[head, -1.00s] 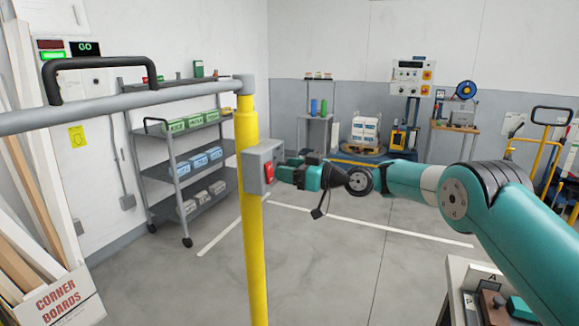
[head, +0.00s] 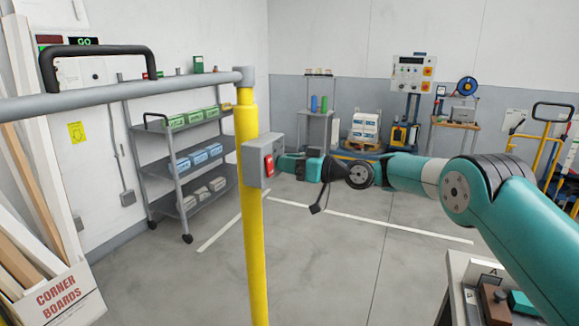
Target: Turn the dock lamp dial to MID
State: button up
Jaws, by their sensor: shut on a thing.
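A grey box (head: 254,163) is fixed to the yellow post (head: 251,230) in the middle of the head view. A red knob (head: 268,166) sits on its right-hand face; I take this as the dock lamp dial. My gripper (head: 279,163) comes in from the right and is shut on the red knob. The fingertips are small here and partly merge with the box edge. No MID mark or other dial lettering can be read, so the dial's setting cannot be told.
A grey rail (head: 180,89) with a black handle (head: 98,51) runs left from the post. Behind are a shelf trolley (head: 165,140), a control panel (head: 410,72) and a pallet (head: 362,143). A bench (head: 468,268) stands at the lower right. The floor between is clear.

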jog(key=m+b, duration=0.1)
jog(key=m, duration=0.8)
jog(key=shift+r, duration=0.1)
dwell(0.4)
jog(key=o, duration=0.9)
jog(key=b+v, duration=0.5)
jog(key=v, duration=1.2)
jog(key=shift+s+d, duration=0.15)
jog(key=shift+d, duration=0.05)
